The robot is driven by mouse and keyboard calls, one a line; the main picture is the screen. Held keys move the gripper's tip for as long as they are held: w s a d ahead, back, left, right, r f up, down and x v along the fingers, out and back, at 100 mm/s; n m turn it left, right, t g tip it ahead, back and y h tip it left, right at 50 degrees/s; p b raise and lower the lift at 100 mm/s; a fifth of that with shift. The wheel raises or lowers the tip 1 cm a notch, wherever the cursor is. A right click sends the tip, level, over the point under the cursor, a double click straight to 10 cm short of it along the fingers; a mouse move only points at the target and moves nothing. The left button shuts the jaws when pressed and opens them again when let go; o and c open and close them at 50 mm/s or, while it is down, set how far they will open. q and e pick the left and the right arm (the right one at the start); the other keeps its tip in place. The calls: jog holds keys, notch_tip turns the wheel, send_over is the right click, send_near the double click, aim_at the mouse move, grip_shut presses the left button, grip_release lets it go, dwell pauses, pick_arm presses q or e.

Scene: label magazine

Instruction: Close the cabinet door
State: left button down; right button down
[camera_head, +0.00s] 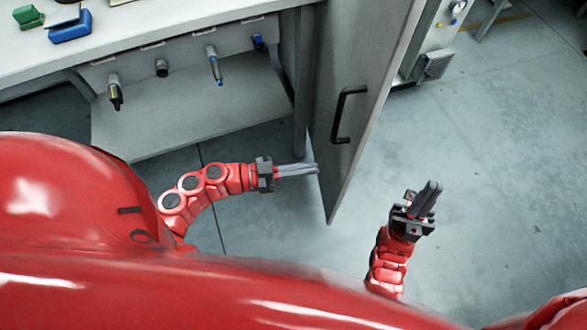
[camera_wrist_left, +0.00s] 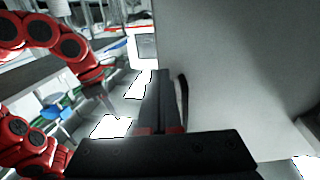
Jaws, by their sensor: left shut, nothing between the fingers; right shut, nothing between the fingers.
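The cabinet door (camera_head: 365,50) is a tall grey panel standing open, with a black bar handle (camera_head: 341,114) on its face. In the left wrist view a pale panel, seemingly the door (camera_wrist_left: 225,60), fills the right side. My left gripper (camera_head: 317,169) is shut and empty, its tips beside the lower left edge of the door; I cannot tell whether they touch. Its dark fingers (camera_wrist_left: 165,95) also show in the left wrist view. My right gripper (camera_head: 432,188) is shut and empty, to the right of the door and apart from it. The cabinet's inside is hidden.
A grey workbench (camera_head: 170,42) with tools hung under its top stands left of the door. A blue block (camera_head: 71,26) and a green block (camera_head: 28,17) lie on it. A machine (camera_head: 435,45) stands behind at the upper right. The floor (camera_head: 500,160) at right is clear.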

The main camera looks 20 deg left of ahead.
pick_arm(q)
jog(key=x, duration=0.7)
jog(key=shift+d+b, duration=0.35)
jog(key=shift+b, duration=0.05)
jog(key=shift+w, duration=0.1)
